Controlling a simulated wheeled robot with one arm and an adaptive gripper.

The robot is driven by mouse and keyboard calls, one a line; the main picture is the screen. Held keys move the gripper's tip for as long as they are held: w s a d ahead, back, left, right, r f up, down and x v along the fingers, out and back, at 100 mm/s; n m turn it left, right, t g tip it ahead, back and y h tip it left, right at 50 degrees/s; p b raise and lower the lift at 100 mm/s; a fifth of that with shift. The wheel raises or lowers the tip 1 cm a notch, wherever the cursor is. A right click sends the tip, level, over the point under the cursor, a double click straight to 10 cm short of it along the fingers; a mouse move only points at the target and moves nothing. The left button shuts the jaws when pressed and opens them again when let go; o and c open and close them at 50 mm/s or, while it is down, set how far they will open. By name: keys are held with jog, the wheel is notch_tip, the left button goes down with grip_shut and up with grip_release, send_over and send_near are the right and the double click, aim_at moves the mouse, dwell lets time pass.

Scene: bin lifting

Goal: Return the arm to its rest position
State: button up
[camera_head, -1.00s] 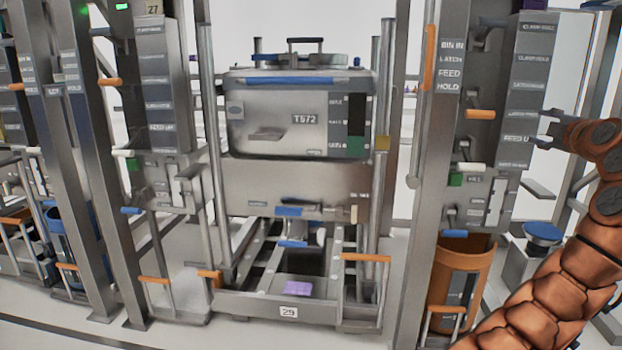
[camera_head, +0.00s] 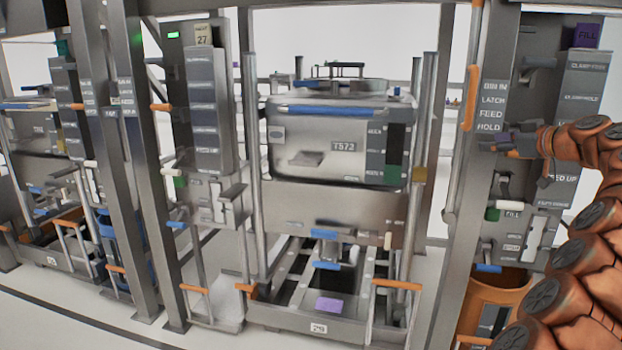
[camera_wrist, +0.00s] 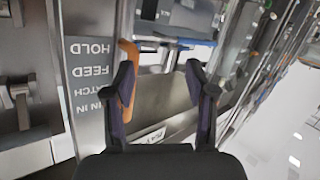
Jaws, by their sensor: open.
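My gripper (camera_head: 508,142) is at the right of the head view, at the end of my brown arm. It appears in front of the steel post (camera_head: 494,70) with the BIN IN, LATCH, FEED and HOLD labels. In the wrist view my gripper (camera_wrist: 160,72) has its two dark fingers spread apart, with nothing held between them. An orange handle (camera_wrist: 128,88) shows beside and behind the left finger; whether they touch cannot be told. The label plate (camera_wrist: 90,75) appears upside down left of the fingers.
The steel bin (camera_head: 315,140) marked T572 sits in its frame at centre. An orange container (camera_head: 500,300) stands low at the right, partly behind my arm. Upright posts (camera_head: 150,180) and control panels (camera_head: 205,110) stand on the left. Open floor (camera_head: 60,310) lies at the front left.

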jog(key=s+a+r+g+y+p, duration=0.1)
jog(key=s+a+g+p, duration=0.15)
jog(key=a, duration=0.75)
jog(key=s+a+r+g+y+p, duration=0.1)
jog(key=s+a+g+y+p, duration=0.15)
jog(key=a, duration=0.65)
jog(key=s+a+r+g+p, duration=0.1)
jog(key=s+a+g+p, duration=0.15)
jog(key=a, duration=0.75)
jog(key=s+a+f+m+g+h+p, duration=0.1)
jog(key=s+a+f+g+p, duration=0.15)
jog(key=s+a, duration=0.3)
jog(key=s+a+f+g+h+p, duration=0.1)
jog(key=s+a+p, duration=0.25)
jog(key=s, duration=0.35)
jog(key=s+d+f+m+g+h+p, duration=0.1)
jog(key=s+f+h+p, duration=0.1)
jog(key=s, duration=0.8)
jog(key=s+d+f+m+g+h+p, duration=0.2)
jog(key=s+f+p, duration=0.1)
jog(key=s, duration=0.7)
jog(key=s+d+f+m+g+h+p, duration=0.2)
jog(key=s+f+p, duration=0.1)
jog(key=s, duration=0.7)
jog(key=shift+s+d+f+p, duration=0.25)
jog(key=shift+f+p, duration=0.1)
jog(key=shift+f, duration=0.4)
